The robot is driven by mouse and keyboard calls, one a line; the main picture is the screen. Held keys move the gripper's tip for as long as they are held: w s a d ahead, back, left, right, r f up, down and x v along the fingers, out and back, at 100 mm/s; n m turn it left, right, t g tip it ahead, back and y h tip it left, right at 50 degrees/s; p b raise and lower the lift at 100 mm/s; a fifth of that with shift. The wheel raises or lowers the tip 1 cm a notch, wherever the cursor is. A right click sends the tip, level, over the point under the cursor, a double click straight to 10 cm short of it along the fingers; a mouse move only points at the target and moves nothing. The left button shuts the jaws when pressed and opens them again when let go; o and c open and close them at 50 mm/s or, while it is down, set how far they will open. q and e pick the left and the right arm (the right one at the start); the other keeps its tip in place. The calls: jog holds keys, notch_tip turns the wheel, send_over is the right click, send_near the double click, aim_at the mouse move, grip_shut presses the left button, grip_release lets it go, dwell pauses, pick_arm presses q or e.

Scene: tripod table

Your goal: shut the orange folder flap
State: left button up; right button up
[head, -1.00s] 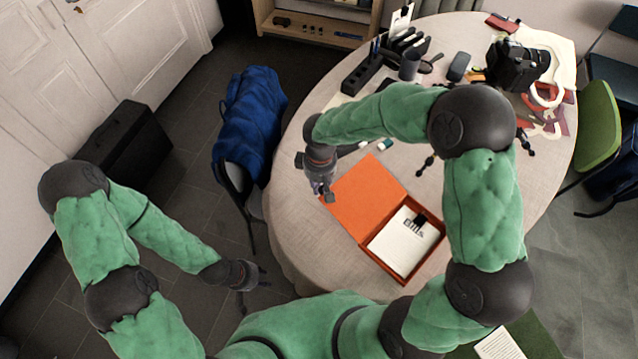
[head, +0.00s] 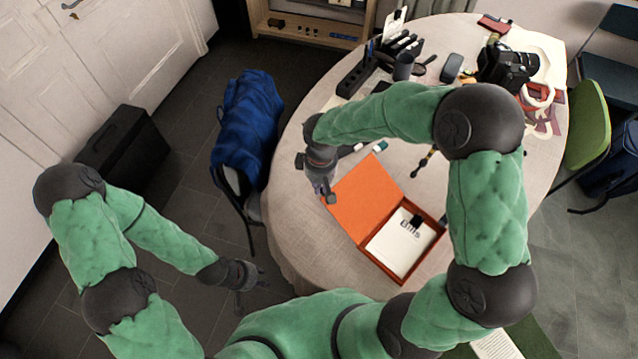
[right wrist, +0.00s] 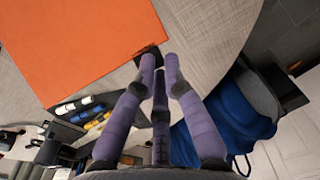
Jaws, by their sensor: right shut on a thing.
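The orange folder lies open on the round table. Its flap (head: 362,205) is spread flat to the upper left, and its tray part (head: 431,266) at the lower right holds white paper with a black clip. My right gripper (head: 327,192) is at the flap's left edge. In the right wrist view its purple fingers (right wrist: 160,62) are closed together on a small dark tab (right wrist: 150,55) at the edge of the orange flap, which also shows there (right wrist: 75,40). My left gripper (head: 250,284) is empty, fingers spread, off the table at the lower left.
A blue cloth (head: 249,115) hangs over a chair left of the table. A black camera (head: 507,64), a dark cup (head: 403,67) and desk items stand on the far side. Small erasers lie beyond the flap. The table's left part is clear.

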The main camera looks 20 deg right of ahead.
jog(key=shift+s+d+r+p, duration=0.15)
jog(key=shift+s+r+p, duration=0.2)
jog(key=shift+r, duration=0.1)
jog(key=shift+s+d+r+p, duration=0.2)
jog(key=shift+s+r+p, duration=0.15)
jog(key=shift+r+p, duration=0.2)
jog(key=shift+s+d+r+p, duration=0.2)
jog(key=shift+s+r+p, duration=0.15)
jog(key=shift+r, duration=0.25)
jog(key=shift+c, duration=0.2)
jog(key=shift+r, duration=0.1)
jog(key=shift+d, duration=0.1)
jog(key=shift+s+d+r+p, duration=0.2)
jog(key=shift+s+r+p, duration=0.2)
jog(key=shift+r+p, duration=0.05)
jog(key=shift+s+d+r+p, duration=0.2)
jog(key=shift+s+r+p, duration=0.2)
jog(key=shift+r, duration=0.05)
jog(key=shift+s+d+r, duration=0.1)
jog(key=shift+s+r, duration=0.05)
